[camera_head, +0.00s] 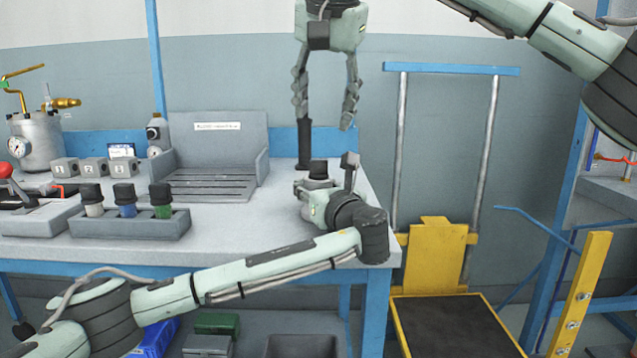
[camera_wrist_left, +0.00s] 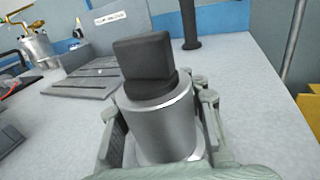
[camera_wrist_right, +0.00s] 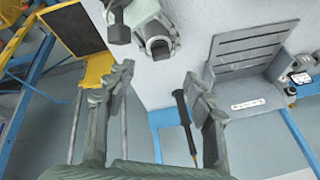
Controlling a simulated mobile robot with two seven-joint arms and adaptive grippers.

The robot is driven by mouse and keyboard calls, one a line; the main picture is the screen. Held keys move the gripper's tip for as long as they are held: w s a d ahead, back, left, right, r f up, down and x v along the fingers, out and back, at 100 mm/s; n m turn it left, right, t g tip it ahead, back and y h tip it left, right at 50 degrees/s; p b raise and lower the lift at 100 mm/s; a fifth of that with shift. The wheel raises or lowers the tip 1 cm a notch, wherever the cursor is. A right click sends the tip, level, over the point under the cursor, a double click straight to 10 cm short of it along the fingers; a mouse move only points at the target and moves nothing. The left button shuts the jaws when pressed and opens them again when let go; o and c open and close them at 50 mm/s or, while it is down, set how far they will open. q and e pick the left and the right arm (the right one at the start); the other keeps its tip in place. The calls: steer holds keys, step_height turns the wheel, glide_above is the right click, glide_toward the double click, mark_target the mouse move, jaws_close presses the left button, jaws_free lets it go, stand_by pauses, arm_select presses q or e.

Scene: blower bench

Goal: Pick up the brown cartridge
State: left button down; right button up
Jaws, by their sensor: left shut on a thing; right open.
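No brown cartridge can be made out. My left gripper (camera_head: 316,194) is low over the bench's right end, shut on a grey cylinder with a black cap; the cap (camera_head: 318,169) shows above the fingers. In the left wrist view the grey cylinder (camera_wrist_left: 158,128) stands between the fingers; its lower end is hidden. Three black-capped cartridges stand in a grey rack (camera_head: 130,228): white (camera_head: 94,210), blue (camera_head: 128,211) and green (camera_head: 162,211). My right gripper (camera_head: 325,122) is open and empty, pointing down above the bench's back right; its fingers show in the right wrist view (camera_wrist_right: 158,72).
A black upright rod (camera_head: 304,145) stands at the bench's back edge, near my right gripper's left finger. A grey slatted fixture (camera_head: 215,185) stands behind the rack. A pressure pot (camera_head: 38,140) and several small blocks stand at left. A yellow-framed platform (camera_head: 455,325) is right of the bench.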

steer(key=n, duration=0.4)
glide_above(319, 161)
steer(key=s, duration=0.3)
step_height(319, 161, down, 5)
steer(key=shift+n+t+h, duration=0.4)
steer(key=shift+x, duration=2.8)
steer(key=c, duration=1.2)
